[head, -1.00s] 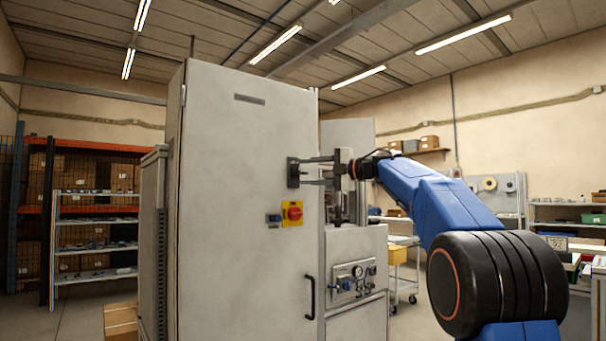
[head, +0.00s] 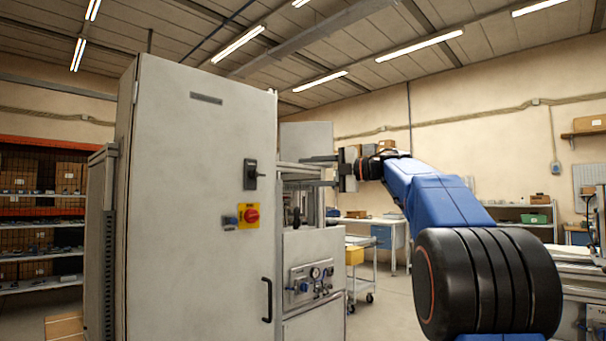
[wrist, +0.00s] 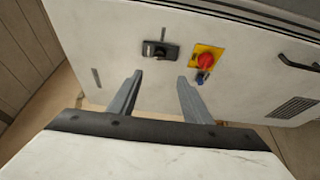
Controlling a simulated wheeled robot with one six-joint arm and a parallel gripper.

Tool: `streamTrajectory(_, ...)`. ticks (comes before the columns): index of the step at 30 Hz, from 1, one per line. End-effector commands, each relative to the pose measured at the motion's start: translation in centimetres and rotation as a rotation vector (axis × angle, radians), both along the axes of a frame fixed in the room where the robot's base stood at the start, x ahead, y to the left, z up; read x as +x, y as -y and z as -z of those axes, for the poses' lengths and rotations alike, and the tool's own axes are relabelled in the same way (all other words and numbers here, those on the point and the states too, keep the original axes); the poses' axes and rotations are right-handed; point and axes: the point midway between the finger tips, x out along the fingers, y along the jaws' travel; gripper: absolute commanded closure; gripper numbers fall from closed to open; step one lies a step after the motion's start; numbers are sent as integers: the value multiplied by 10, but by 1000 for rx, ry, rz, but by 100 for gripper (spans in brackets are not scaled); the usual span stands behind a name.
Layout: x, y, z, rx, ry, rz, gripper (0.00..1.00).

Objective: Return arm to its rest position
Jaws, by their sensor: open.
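My gripper (head: 304,171) is open and empty at the end of my blue arm. Its two fingers point left in the head view, toward the tall grey cabinet (head: 190,130). They stand apart from the black switch handle (head: 251,174), with a gap between. In the wrist view my gripper (wrist: 160,76) shows both fingers spread, with nothing between them. The black handle (wrist: 160,50) lies beyond the fingertips on the cabinet face. A red knob on a yellow plate (wrist: 206,61) sits to its right; in the head view this knob (head: 251,215) is below the handle.
A lower machine section with a gauge panel (head: 311,280) stands right of the cabinet. A cart with a yellow bin (head: 354,255) and a workbench are behind. Shelving with boxes (head: 40,205) is at the far left. Open floor shows between cart and arm.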

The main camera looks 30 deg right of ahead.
Motion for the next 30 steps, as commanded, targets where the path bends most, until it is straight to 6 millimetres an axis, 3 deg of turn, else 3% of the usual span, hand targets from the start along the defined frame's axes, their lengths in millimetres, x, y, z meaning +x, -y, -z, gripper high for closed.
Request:
streamTrajectory(17, 0, -6, -7, 27, 19, 18, 56)
streamTrajectory(24, -5, -29, -39, 276, 119, 187, 56)
streamTrajectory(27, -12, -30, -41, 417, 134, 294, 56)
streamTrajectory(30, -23, -25, -30, 557, 119, 405, 56)
